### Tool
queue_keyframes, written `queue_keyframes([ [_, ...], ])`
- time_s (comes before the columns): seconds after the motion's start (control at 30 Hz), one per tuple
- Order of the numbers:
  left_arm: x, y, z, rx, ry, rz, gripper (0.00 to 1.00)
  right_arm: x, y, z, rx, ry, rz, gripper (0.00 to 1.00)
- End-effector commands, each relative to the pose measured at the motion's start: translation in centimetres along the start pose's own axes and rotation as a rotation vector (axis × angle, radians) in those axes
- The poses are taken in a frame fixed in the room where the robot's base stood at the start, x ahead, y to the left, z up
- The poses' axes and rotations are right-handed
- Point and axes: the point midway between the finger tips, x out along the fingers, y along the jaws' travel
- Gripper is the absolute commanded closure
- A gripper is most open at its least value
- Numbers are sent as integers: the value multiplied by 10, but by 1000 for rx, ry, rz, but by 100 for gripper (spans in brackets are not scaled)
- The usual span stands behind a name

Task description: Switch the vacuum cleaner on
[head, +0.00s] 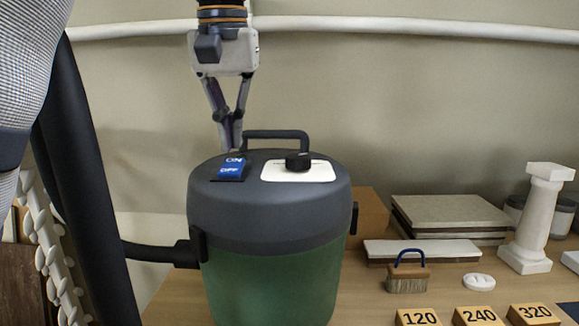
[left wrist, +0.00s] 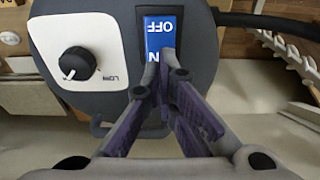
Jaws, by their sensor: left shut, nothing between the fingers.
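The vacuum cleaner (head: 270,230) stands on the wooden table, with a green drum and a dark grey lid. On its lid is a blue rocker switch (head: 232,168) marked ON at the far end and OFF at the near end; it also shows in the left wrist view (left wrist: 160,35). My left gripper (head: 231,145) is shut and empty, pointing down at the ON end. In the left wrist view its fingertips (left wrist: 168,58) partly cover the word ON. I cannot tell whether they touch the switch. My right gripper is not in view.
Beside the switch is a black dial (head: 298,161) on a white plate, with a carrying handle (head: 276,134) behind. A black hose (head: 155,252) leaves the left side. To the right are a brush (head: 408,278), stone slabs (head: 450,213), a white column (head: 537,220) and numbered blocks (head: 478,316).

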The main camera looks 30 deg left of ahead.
Motion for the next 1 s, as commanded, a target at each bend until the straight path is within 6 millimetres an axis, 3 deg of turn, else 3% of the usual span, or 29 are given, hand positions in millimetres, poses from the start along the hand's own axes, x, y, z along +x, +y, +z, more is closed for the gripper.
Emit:
queue_keyframes([
  [1.0,8,0,1,0,0,0,100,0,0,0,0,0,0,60],
])
